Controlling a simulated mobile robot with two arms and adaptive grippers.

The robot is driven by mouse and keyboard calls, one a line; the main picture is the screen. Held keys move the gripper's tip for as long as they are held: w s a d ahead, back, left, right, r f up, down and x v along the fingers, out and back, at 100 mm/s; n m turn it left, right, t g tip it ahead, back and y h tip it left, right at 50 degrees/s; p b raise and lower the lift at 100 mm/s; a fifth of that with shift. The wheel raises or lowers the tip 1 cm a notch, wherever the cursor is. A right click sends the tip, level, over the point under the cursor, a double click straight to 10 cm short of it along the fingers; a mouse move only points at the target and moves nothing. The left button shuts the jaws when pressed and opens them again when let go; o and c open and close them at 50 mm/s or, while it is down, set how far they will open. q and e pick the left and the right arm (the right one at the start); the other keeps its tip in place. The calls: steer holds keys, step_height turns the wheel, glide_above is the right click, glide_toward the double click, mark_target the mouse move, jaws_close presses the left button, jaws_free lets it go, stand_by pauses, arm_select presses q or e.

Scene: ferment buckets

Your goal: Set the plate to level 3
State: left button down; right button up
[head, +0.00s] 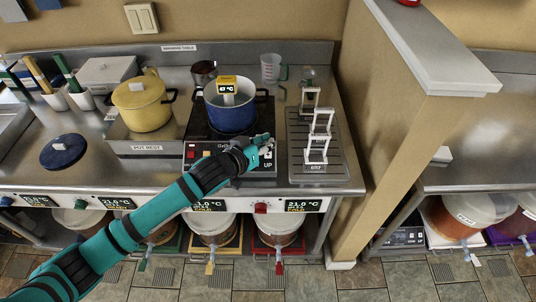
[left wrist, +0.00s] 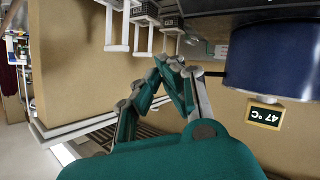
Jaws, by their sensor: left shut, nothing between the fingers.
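The black hot plate (head: 249,168) stands on the steel counter, with a control panel along its front edge. A blue pot (head: 228,115) stands on it with a yellow tag reading about 47 °C; the pot also shows upside down in the left wrist view (left wrist: 272,62). My left gripper (head: 264,143) is shut and empty over the right part of the panel, near the "UP" label. I cannot tell whether it touches a button. The gripper and wrist hide part of the panel, and its level display is not readable. In the left wrist view the gripper's fingers (left wrist: 180,68) show closed. My right gripper is not in view.
A drain rack with white frames (head: 318,135) stands right of the plate. A yellow pot (head: 142,104) is on the pot rest to the left. A clear jug (head: 271,68) and a dark cup (head: 204,72) stand behind. A tan partition (head: 375,120) bounds the counter's right end.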

arm_select(q)
steer(key=b, duration=0.7)
glide_above(268, 154)
steer(key=s, duration=0.3)
steer(key=f, duration=0.6)
steer(key=shift+w+a, duration=0.15)
steer(key=shift+a, duration=0.1)
steer(key=shift+w+f, duration=0.45)
steer(key=shift+f, duration=0.3)
steer(key=shift+w+f+b, duration=0.1)
steer(key=shift+f+b, duration=0.1)
steer(key=shift+b, duration=0.1)
steer(key=shift+w+f, duration=0.15)
steer(key=shift+f, duration=0.05)
steer(key=shift+w+f, duration=0.2)
steer(key=shift+f, duration=0.15)
steer(key=shift+s+r+p, duration=0.45)
steer(key=shift+r+p, duration=0.25)
steer(key=shift+p, duration=0.1)
